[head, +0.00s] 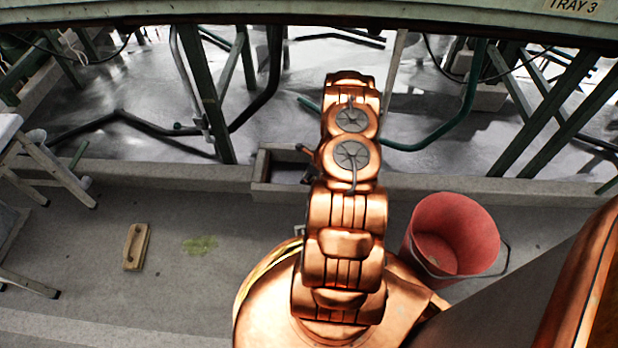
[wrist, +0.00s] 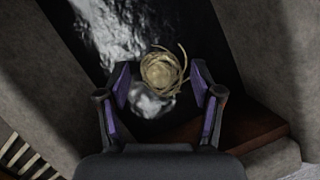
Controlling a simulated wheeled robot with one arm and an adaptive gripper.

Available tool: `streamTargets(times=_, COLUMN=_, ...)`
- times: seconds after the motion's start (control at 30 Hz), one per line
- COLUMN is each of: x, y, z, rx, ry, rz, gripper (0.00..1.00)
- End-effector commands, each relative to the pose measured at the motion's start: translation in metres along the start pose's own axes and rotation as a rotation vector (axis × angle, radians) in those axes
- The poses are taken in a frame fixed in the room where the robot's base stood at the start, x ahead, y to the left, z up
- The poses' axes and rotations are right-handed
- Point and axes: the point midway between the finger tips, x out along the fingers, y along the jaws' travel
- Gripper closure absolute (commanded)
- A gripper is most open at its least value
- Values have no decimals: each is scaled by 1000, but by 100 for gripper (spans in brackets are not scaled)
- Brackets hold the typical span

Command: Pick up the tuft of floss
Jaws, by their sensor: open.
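The tuft of floss is a small, tan, roundish bundle with loose strands (wrist: 162,72) in the wrist view. It lies ahead of and between the fingertips of my gripper (wrist: 163,88). My gripper is open, with a purple-padded finger on each side of the tuft. I cannot tell whether either finger touches it. In the head view my own arm hides the gripper's end, and I cannot make out the tuft there.
A narrow trough (head: 262,178) lies by the low kerb (head: 215,177), partly behind my arm. A red bucket (head: 455,235) stands on the floor at right. Green frame legs (head: 205,90) stand beyond the kerb.

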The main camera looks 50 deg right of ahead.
Motion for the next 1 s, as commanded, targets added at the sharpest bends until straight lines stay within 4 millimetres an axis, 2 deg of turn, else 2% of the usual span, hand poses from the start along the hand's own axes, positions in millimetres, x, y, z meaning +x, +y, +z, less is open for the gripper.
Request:
streamTargets(times=0.1, x=0, y=0, z=0, rx=0, ry=0, rz=0, gripper=35)
streamTargets(times=0.5, x=-1, y=0, z=0, rx=0, ry=0, rz=0, gripper=77)
streamTargets(times=0.8, x=-2, y=0, z=1, rx=0, ry=0, rz=0, gripper=78)
streamTargets(times=1.0, x=-25, y=0, z=12, rx=-2, ry=-1, rz=-1, gripper=78)
